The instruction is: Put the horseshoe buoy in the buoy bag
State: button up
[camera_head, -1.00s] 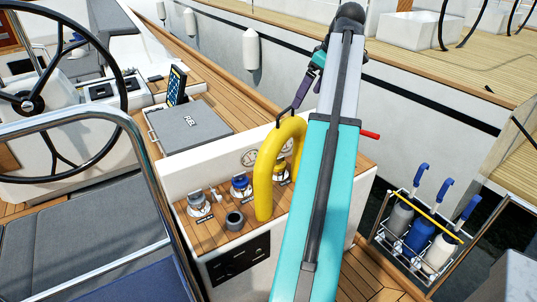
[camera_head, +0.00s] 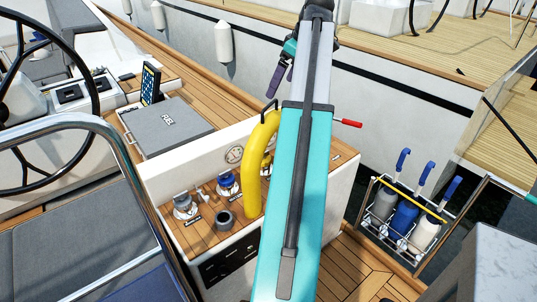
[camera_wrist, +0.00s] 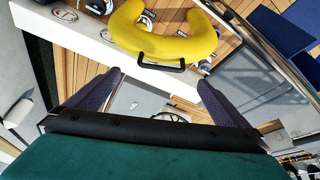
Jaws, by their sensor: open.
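The yellow horseshoe buoy (camera_head: 254,185) stands upright on the teak-topped console in the head view, its right part hidden behind my arm. It has a black handle (camera_head: 268,104) near its top. In the wrist view the buoy (camera_wrist: 165,38) fills the upper middle, with the handle (camera_wrist: 160,67) towards me. My gripper (camera_wrist: 160,80) is open and empty, with its two dark purple fingers spread to either side below the handle. In the head view my gripper (camera_head: 279,75) is just above the handle. I cannot make out the buoy bag in either view.
A grey FUEL box (camera_head: 167,125) is behind to the left. A metal rail (camera_head: 125,160) and steering wheel (camera_head: 50,110) are at left.

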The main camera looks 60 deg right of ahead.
aim_at(271, 105)
jog(key=shift+p+x, duration=0.85)
jog(key=shift+x, duration=2.75)
jog(key=shift+f, duration=0.15)
jog(key=shift+p+x, duration=0.9)
jog(key=shift+x, duration=0.3)
jog(key=shift+p+x, duration=0.35)
jog(key=shift+x, duration=0.95)
jog(key=shift+s+a, duration=0.15)
jog(key=c, duration=1.9)
jog(key=shift+c, duration=0.2)
